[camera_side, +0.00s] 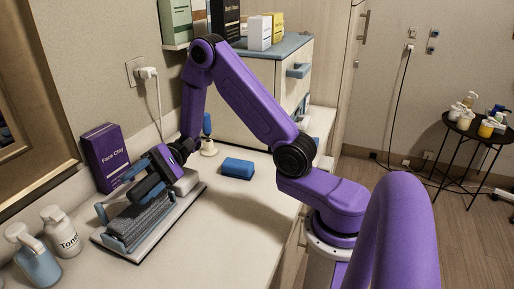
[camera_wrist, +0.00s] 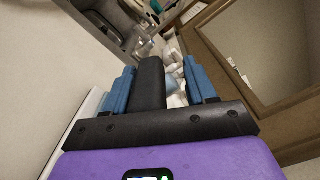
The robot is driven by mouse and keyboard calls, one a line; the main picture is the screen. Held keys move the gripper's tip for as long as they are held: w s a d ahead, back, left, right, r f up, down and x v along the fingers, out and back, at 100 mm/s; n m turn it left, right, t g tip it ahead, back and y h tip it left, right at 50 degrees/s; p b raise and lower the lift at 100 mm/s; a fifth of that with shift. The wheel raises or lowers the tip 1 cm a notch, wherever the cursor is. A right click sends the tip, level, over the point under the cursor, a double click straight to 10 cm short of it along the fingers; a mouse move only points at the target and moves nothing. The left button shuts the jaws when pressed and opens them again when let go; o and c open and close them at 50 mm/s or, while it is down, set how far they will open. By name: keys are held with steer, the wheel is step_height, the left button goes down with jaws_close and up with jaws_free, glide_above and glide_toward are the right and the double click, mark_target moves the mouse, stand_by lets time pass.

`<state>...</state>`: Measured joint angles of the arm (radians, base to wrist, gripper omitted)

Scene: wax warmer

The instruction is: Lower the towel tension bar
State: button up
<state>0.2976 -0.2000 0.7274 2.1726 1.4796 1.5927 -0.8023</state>
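A grey ribbed towel (camera_side: 140,218) lies on a flat tray (camera_side: 187,207) on the counter. A blue-grey bar frame (camera_side: 101,212) stands at the towel's left end; I cannot tell its exact angle. My gripper (camera_side: 143,184) is tilted down just above the towel and hides part of the towel and frame. In the wrist view, the gripper's blue fingers (camera_wrist: 158,82) stand apart on either side of a dark block. There is a gap between the block and the right finger. I see nothing clearly held, and contact with the bar cannot be told.
A purple Face Clay box (camera_side: 105,157) stands close behind the tray. A white toner bottle (camera_side: 60,231) and a blue pump bottle (camera_side: 37,262) stand at the lower left. A blue block (camera_side: 237,168) lies right of the tray. The counter's front right is clear.

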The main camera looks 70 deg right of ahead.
steer(key=w+r+m, duration=0.2)
steer(key=r+m, duration=0.1)
steer(key=shift+w, duration=0.25)
steer(key=w+r+m, duration=0.2)
steer(key=w+m, duration=0.1)
steer(key=shift+w+r, duration=0.1)
steer(key=shift+r, duration=0.05)
steer(key=w+r+m, duration=0.1)
steer(key=w+m, duration=0.6)
steer(key=w, duration=0.2)
steer(key=d+r, duration=0.2)
steer(key=d, duration=0.7)
steer(key=d+r, duration=0.3)
steer(key=d, duration=0.6)
steer(key=s+a+r+n+g+h, duration=0.3)
steer(key=s+a+n+g+h, duration=0.7)
steer(key=s+a, duration=0.85)
steer(key=s+d+f+n+t+h, duration=0.1)
steer(key=s+d+n+t+h, duration=0.2)
steer(key=s+n, duration=0.6)
steer(key=s+d+f+n+t+h, duration=0.1)
steer(key=s+d+n+t+h, duration=0.2)
steer(key=s+n, duration=0.7)
steer(key=s+t+h, duration=0.1)
steer(key=s+t, duration=0.1)
steer(key=s, duration=0.1)
steer(key=shift+d+t+h, duration=0.2)
steer(key=shift+t+h, duration=0.1)
steer(key=shift+t, duration=0.1)
